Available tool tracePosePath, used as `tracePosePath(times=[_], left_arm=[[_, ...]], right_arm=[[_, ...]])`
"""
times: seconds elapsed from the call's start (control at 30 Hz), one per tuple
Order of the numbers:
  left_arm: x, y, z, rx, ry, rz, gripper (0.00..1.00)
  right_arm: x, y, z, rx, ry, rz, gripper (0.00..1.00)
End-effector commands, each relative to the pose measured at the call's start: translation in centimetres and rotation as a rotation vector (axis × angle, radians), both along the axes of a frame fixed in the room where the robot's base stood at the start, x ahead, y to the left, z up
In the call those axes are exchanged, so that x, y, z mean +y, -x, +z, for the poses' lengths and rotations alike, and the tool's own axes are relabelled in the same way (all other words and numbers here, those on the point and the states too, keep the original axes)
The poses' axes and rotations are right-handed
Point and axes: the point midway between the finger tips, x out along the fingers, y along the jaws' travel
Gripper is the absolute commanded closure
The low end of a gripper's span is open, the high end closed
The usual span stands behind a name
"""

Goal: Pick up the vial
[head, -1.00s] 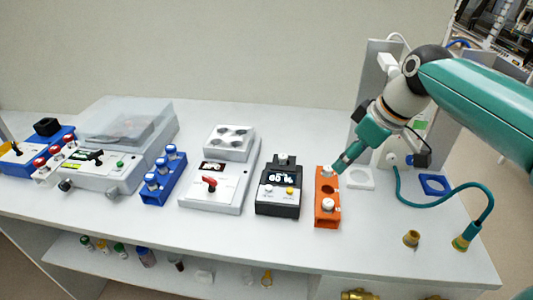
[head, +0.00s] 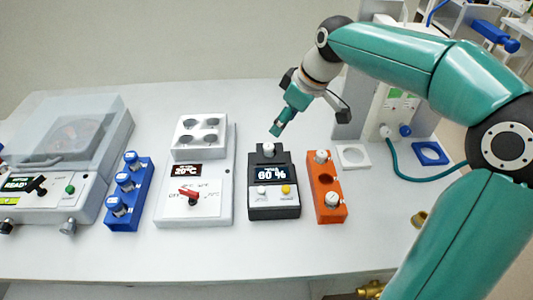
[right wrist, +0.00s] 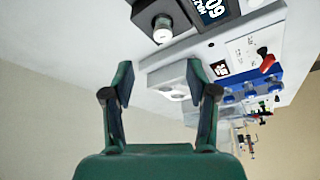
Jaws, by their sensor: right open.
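A small vial with a white cap (head: 268,149) stands upright in the holder at the back of the black device with a lit display (head: 274,204). It also shows in the right wrist view (right wrist: 162,30), beyond the fingertips. Two more white-capped vials stand in the orange rack (head: 328,180), one at the back (head: 322,156) and one at the front (head: 332,199). My right gripper (head: 277,130) is open and empty, above and behind the black device. Its fingers also show apart in the right wrist view (right wrist: 160,80). My left gripper is out of view.
A white hotplate block (head: 201,134) stands left of the black device, then a blue rack (head: 130,192) with several capped vials and a clear-lidded machine (head: 70,150). The front bench is clear.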

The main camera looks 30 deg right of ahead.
Motion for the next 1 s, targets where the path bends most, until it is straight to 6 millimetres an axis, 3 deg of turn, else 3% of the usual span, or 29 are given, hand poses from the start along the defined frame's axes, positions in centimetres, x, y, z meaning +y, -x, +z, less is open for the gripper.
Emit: tracePosePath(times=[0.2,0.47,0.8,1.0], left_arm=[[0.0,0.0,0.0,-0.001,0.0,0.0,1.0],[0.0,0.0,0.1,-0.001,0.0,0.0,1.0],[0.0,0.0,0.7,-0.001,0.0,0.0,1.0],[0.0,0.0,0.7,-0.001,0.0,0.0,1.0]], right_arm=[[0.6,-1.3,-3.6,0.002,0.0,0.0,0.42],[0.9,-1.8,-5.1,0.001,0.0,0.0,0.42],[1.8,-2.9,-9.1,0.001,0.0,-0.002,0.42],[1.8,-3.1,-9.4,0.0,0.0,-0.002,0.42]])
